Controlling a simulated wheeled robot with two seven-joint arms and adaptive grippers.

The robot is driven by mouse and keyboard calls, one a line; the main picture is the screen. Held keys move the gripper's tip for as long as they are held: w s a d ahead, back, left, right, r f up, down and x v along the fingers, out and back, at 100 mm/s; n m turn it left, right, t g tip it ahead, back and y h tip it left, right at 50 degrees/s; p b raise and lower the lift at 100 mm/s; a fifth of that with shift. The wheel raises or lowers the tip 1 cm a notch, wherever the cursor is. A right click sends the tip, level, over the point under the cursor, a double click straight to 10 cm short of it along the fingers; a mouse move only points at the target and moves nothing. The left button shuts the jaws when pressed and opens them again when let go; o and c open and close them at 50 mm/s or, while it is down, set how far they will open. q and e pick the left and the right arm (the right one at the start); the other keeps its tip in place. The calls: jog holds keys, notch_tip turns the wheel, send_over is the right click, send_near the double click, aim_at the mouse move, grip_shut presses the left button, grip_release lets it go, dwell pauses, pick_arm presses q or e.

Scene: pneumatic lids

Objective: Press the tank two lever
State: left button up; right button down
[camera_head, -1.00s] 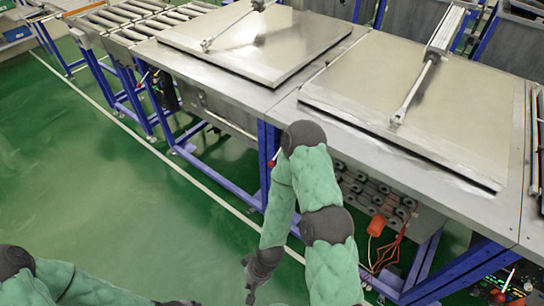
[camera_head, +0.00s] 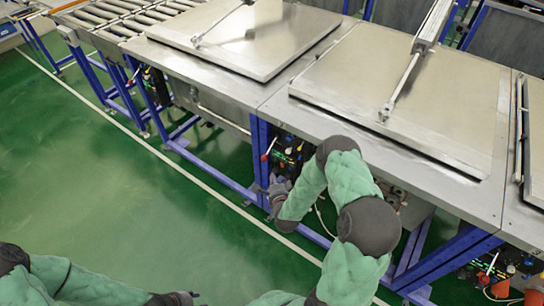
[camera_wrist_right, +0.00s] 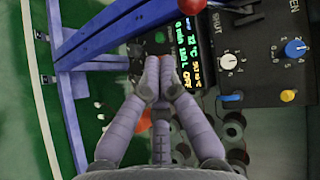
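A lever with a red ball end (camera_head: 265,157) sticks out from a black control panel (camera_head: 287,158) under the middle tank. In the right wrist view, the red ball (camera_wrist_right: 193,5) is at the top edge, cut off by the frame. My right gripper (camera_head: 275,189) is low in front of that panel, below the lever and apart from it. In the right wrist view its fingertips (camera_wrist_right: 158,68) meet, with nothing visibly held. My left gripper (camera_head: 188,298) is at the bottom edge, far from the tanks; its fingers are too unclear to judge.
Steel lids (camera_head: 245,38) cover the tanks. A blue frame leg (camera_head: 258,143) stands left of the panel. In the wrist view, the panel has a lit display (camera_wrist_right: 192,50), a white knob (camera_wrist_right: 228,62) and a blue knob (camera_wrist_right: 295,48). Green floor at left is clear.

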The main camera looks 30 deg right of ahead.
jog(key=d+r+m+h, duration=0.1)
jog(key=d+r+m+t+h, duration=0.1)
jog(key=d+r, duration=0.1)
jog(key=shift+s+d+r+m, duration=0.2)
jog(key=shift+d+m, duration=0.1)
jog(key=shift+m, duration=0.1)
jog(key=b+x, duration=0.2)
jog(key=x, duration=0.8)
jog(key=shift+b, duration=0.3)
jog(key=a, duration=0.2)
jog(key=a+r, duration=0.1)
jog(key=a, duration=0.1)
jog(key=shift+s, duration=0.3)
